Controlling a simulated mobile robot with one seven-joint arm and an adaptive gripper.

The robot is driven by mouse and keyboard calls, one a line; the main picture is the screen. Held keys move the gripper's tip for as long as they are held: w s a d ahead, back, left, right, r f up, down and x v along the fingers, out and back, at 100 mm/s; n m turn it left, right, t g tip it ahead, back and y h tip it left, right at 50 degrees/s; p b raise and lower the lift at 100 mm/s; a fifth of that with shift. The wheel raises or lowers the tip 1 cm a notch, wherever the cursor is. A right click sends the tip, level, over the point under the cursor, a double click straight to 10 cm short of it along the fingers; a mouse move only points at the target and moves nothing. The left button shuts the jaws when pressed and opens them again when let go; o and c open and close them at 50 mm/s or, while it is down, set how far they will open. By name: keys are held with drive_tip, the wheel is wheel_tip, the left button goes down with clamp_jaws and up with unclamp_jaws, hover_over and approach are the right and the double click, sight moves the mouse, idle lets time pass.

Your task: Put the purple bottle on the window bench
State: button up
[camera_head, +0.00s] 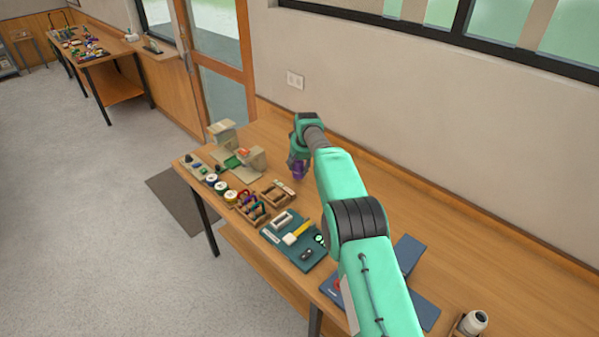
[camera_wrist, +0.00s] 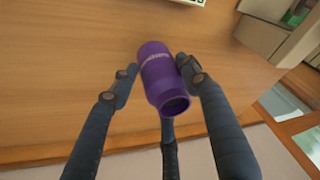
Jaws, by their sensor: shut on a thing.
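The purple bottle (camera_wrist: 157,72) is between the fingers of my gripper (camera_wrist: 163,76) in the wrist view, its open mouth facing the lower part of that picture. My gripper is shut on it. In the head view the bottle (camera_head: 299,171) is a small purple patch under my gripper (camera_head: 298,160), mostly hidden by it. It is over the back part of the long wooden bench (camera_head: 460,246) along the wall below the window. I cannot tell whether the bottle touches the bench top.
Beige stands (camera_head: 222,132), a small wooden tray (camera_head: 277,194) and a dark mat (camera_head: 291,262) with tools lie left of and in front of my gripper. A white-topped jar (camera_head: 473,322) stands at lower right. Another laden table (camera_head: 92,52) is far left.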

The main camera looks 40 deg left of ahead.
sight(300, 170)
drive_tip(key=shift+f, duration=1.55)
drive_tip(key=o, duration=1.3)
drive_tip(key=shift+f+b, duration=0.15)
drive_tip(key=shift+b, duration=0.15)
drive_tip(key=shift+r, duration=0.2)
drive_tip(key=p+v, duration=0.1)
drive_tip(key=v, duration=1)
drive_tip(key=shift+d+r, duration=0.2)
drive_tip(key=shift+r, duration=0.15)
drive_tip(key=shift+r, duration=0.1)
